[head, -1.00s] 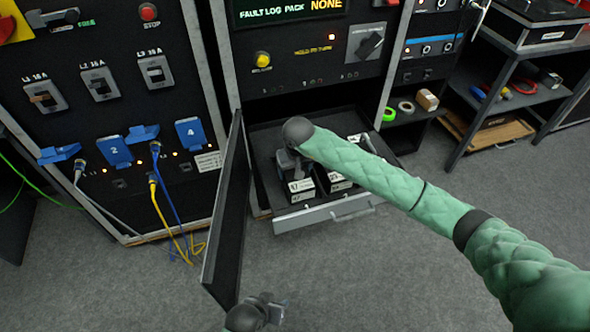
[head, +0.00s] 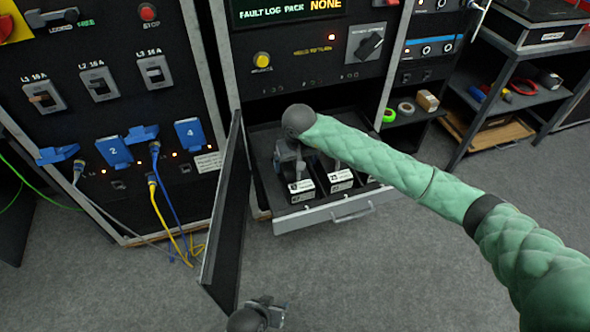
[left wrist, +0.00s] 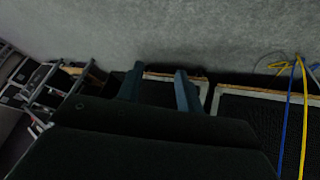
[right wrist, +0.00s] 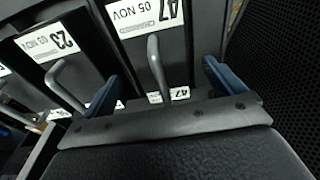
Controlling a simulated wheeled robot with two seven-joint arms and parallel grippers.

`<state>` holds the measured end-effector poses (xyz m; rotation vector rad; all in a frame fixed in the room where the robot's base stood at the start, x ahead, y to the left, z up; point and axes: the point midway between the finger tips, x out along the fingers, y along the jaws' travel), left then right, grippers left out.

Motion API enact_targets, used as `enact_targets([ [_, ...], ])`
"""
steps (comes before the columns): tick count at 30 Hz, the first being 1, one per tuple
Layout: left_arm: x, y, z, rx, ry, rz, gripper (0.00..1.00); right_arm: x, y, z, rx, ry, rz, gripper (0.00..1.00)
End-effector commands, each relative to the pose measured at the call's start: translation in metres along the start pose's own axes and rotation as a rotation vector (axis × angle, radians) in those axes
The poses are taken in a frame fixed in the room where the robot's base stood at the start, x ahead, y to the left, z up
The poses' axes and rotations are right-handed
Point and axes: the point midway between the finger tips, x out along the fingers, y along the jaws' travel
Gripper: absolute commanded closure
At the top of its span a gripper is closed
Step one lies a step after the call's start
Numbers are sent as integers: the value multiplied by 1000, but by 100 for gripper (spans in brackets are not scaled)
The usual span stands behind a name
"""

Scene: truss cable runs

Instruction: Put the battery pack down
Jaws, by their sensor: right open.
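A battery pack labelled 47 (head: 301,189) sits in the left slot of the pulled-out drawer (head: 318,214). In the right wrist view its white label (right wrist: 145,12) and bar handle (right wrist: 154,66) show. My right gripper (head: 289,158) is just above this pack, partly hidden under its own wrist. Its two fingers (right wrist: 160,78) are open, one on each side of the handle, with gaps to it. My left gripper (head: 277,311) is low at the bottom of the head view, outside the open door. Its fingers (left wrist: 158,87) are apart with nothing between them.
A second pack labelled 23 (head: 341,178) stands to the right in the drawer, with more beside it under my arm. An open dark door (head: 226,220) stands left of the drawer. Cables (head: 166,210) hang from the left cabinet. The floor in front is clear.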

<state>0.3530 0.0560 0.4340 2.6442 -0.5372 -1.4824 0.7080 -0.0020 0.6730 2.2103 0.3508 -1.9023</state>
Motion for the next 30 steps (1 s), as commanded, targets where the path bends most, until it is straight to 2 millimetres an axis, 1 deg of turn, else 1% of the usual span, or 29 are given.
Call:
enact_targets([
  [1,8,-2,7,-1,-2,-1,64,-9,1,-1,0,4,2,6],
  [3,15,-3,13,-2,3,-3,64,-21,0,-1,-2,4,1,6],
  [9,28,-6,23,-3,18,-5,64,-51,1,0,0,2,1,6],
  [12,33,-8,26,-3,27,-6,64,-62,0,-1,0,2,1,6],
  [18,39,-9,32,-4,31,-8,64,-72,0,0,0,0,1,6],
  [30,38,-9,29,-4,35,-8,64,-72,0,0,0,0,0,6],
])
